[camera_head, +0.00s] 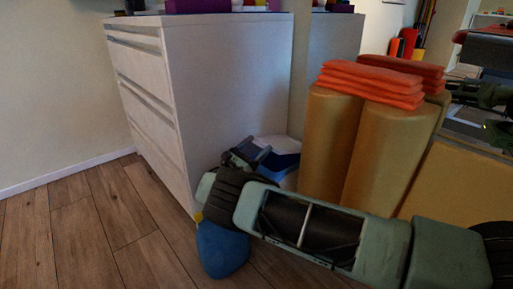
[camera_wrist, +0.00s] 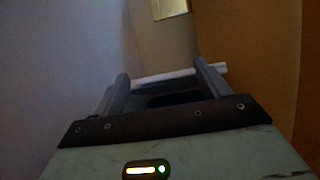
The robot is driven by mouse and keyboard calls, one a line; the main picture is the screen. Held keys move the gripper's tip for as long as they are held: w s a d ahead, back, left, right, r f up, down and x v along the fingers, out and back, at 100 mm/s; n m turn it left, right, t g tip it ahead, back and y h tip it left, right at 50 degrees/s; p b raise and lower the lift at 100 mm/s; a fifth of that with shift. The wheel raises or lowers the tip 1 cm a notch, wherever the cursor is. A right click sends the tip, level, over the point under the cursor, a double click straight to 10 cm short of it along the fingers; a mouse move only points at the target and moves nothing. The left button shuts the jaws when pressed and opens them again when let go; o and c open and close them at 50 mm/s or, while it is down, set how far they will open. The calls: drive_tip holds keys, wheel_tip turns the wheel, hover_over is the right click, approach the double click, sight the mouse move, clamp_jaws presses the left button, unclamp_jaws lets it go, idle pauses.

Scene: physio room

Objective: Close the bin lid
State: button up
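The bin (camera_head: 288,181) stands on the floor between the white cabinet and the tan rolls, mostly hidden behind my arm. A blue and white part at its top, which looks like the lid (camera_head: 280,146), shows just beyond my gripper (camera_head: 250,151). I cannot tell the lid's exact angle. In the wrist view my gripper (camera_wrist: 165,80) has its two fingers well apart. A thin pale bar (camera_wrist: 165,77) crosses at the fingertips and extends past the right finger. It may be an edge of the bin or lid; contact is unclear.
A white drawer cabinet (camera_head: 225,85) stands close on the left. Tan rolls (camera_head: 375,155) topped with folded orange cloths (camera_head: 370,82) stand close on the right. A blue rounded object (camera_head: 221,249) shows below my wrist. The wooden floor (camera_head: 90,225) at left is clear.

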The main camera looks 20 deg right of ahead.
drive_tip(key=shift+s+d+f, duration=0.15)
drive_tip(key=shift+d+f, duration=0.25)
drive_tip(key=shift+d, duration=0.4)
wheel_tip(320, 180, up, 11)
drive_tip(key=a+p, duration=0.1)
drive_tip(key=p, duration=0.5)
drive_tip(key=shift+a+f, duration=0.15)
drive_tip(key=shift+a, duration=0.05)
